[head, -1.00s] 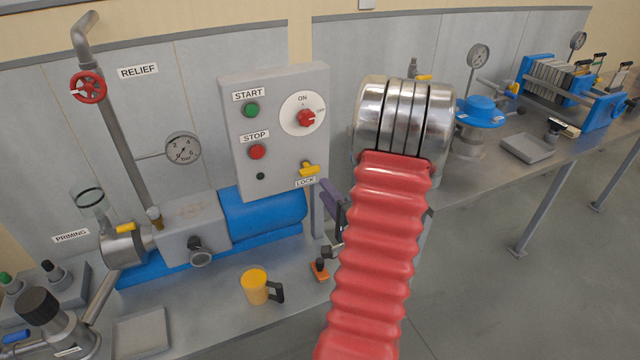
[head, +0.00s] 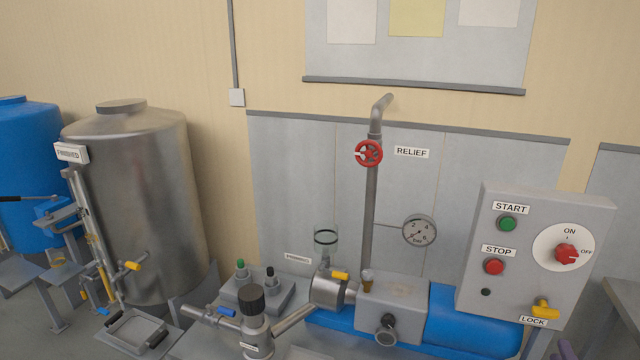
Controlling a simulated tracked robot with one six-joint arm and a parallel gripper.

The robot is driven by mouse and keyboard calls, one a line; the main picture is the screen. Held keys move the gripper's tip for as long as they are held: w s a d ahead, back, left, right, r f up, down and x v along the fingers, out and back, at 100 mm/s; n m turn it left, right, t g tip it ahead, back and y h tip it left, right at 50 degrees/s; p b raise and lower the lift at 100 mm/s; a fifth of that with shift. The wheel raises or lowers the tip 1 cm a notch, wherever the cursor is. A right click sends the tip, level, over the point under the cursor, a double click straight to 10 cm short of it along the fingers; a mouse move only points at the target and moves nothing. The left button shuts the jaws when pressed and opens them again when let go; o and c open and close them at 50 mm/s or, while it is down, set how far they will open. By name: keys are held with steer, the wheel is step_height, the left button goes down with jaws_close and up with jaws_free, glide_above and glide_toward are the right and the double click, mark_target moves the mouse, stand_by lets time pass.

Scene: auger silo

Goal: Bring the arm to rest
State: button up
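Neither my arm nor my gripper shows in the head view now. The control panel (head: 535,260) stands at the right, with a green START button (head: 507,223), a red STOP button (head: 494,267) and a red ON/OFF knob (head: 566,254). A yellow lock handle (head: 545,309) sits at its lower edge. The blue pump motor (head: 460,318) lies below and left of the panel.
A relief pipe (head: 372,200) with a red handwheel (head: 368,153) rises behind the bench, beside a pressure gauge (head: 419,230). A steel tank (head: 140,200) labelled FINISHED and a blue tank (head: 28,170) stand at the left. Valve fittings (head: 252,310) stand at the front.

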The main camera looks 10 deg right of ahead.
steer(key=s+f+n+g+y, duration=0.1)
steer(key=s+f+n+g, duration=0.3)
steer(key=f, duration=0.3)
steer(key=s+f+n+g+y, duration=0.2)
steer(key=s+f+n+g, duration=0.15)
steer(key=f+g, duration=0.3)
steer(key=w+a+r+n+y, duration=0.1)
steer(key=a+r+n+y, duration=0.1)
steer(key=a+r+n, duration=0.3)
steer(key=w+a+r+n+y, duration=0.2)
steer(key=a+r+n, duration=0.4)
steer(key=a+r, duration=0.7)
steer(key=w+a+r+n+y, duration=0.2)
steer(key=a+r+n, duration=0.3)
steer(key=a, duration=2)
step_height(320, 180, up, 4)
steer(key=shift+w+a+f+n+t, duration=0.1)
steer(key=shift+w+a+n+t, duration=0.05)
steer(key=shift+a+n+t, duration=0.25)
